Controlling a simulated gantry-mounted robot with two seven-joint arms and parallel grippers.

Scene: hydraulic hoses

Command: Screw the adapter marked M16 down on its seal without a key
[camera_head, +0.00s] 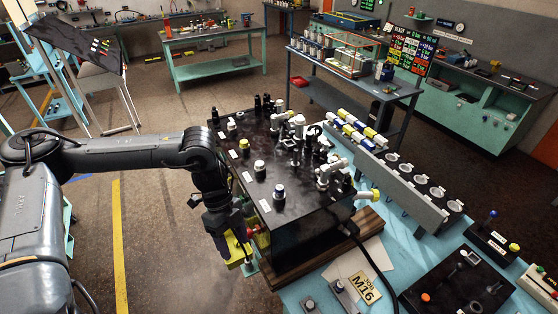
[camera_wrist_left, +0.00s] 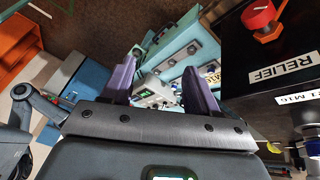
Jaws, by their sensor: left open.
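The black manifold block (camera_head: 303,211) stands on a wooden board with several capped ports and fittings on top. In the left wrist view, its dark side (camera_wrist_left: 288,42) carries a white label (camera_wrist_left: 296,97) that appears to read M16, with a dark fitting (camera_wrist_left: 306,117) below it. I cannot tell whether this fitting is the adapter or how it sits on its seal. My left gripper (camera_head: 243,256) points down beside the block's near left side. In the wrist view its fingers (camera_wrist_left: 160,80) stand apart with nothing between them. My right gripper is not in view.
A red knob (camera_wrist_left: 259,16) above a RELIEF label juts from the block close to the left gripper. A JOB M16 card (camera_head: 364,287) lies on the teal bench. A black hose (camera_head: 374,262) runs beside the block. Open floor (camera_head: 150,235) lies left of the block.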

